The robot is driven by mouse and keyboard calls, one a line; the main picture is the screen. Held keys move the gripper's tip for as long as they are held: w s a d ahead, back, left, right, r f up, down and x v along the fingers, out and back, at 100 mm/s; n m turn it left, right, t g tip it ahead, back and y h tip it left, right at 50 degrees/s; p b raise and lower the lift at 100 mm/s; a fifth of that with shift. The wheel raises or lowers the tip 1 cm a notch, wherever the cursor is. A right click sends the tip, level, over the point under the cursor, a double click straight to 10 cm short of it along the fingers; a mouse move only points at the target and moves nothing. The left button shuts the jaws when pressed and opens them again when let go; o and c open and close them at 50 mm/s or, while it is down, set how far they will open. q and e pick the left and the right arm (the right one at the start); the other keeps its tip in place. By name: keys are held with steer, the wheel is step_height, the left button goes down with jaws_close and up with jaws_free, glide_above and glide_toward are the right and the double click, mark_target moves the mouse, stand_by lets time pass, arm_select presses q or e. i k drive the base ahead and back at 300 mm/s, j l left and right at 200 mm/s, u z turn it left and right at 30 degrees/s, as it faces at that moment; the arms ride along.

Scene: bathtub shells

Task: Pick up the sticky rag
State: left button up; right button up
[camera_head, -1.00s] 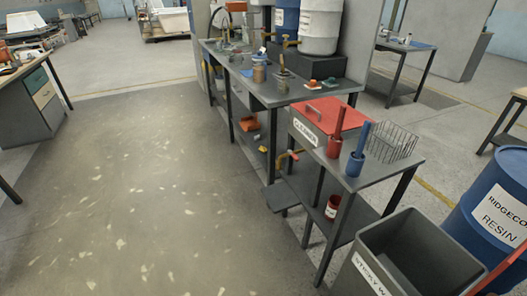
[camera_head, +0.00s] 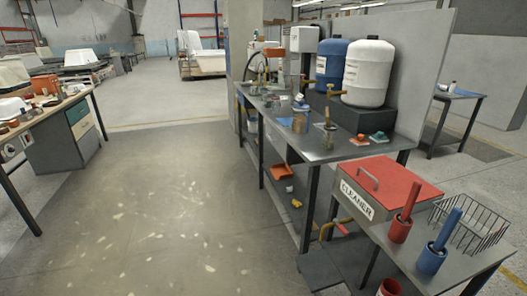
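I cannot make out for certain which thing is the sticky rag. Two small coloured items, one reddish (camera_head: 359,140) and one green and orange (camera_head: 378,138), lie on the long grey workbench (camera_head: 345,152) in front of the drums; they are too small to name. A crumpled-looking orange item (camera_head: 281,170) is on the lower shelf of that bench. Neither of my grippers shows in the view.
Blue (camera_head: 334,68) and white (camera_head: 369,72) drums stand behind. The left floor is clear.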

mark_target(295, 203)
steer(key=i+j+u, duration=0.1)
steer(key=i, duration=0.75)
steer(key=i+j+u, duration=0.1)
steer(key=i, duration=0.75)
